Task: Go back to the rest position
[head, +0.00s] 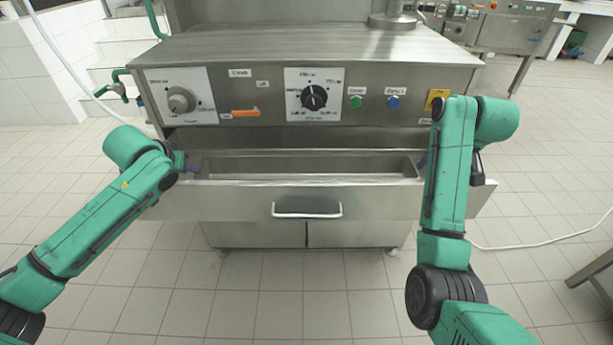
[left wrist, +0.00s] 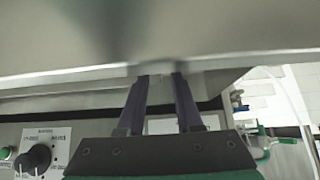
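The steel cup filler machine (head: 263,65) stands ahead, with its long front drawer (head: 250,208) pulled out and its tray empty. My left gripper (head: 191,167) is at the left end of the drawer, partly hidden behind my own arm. In the left wrist view its two dark fingers (left wrist: 161,78) stand apart with a gap between them, and their tips reach a grey metal edge (left wrist: 60,82). I cannot tell whether they touch it. My right gripper (head: 422,164) is at the drawer's right end; only a small dark part shows beside my arm.
The machine's front panel carries a left knob (head: 180,101), a black dial (head: 314,97), an orange switch (head: 246,113), a green button (head: 355,101) and a blue button (head: 392,102). A table edge (head: 592,268) is at right. The tiled floor (head: 285,300) in front is clear.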

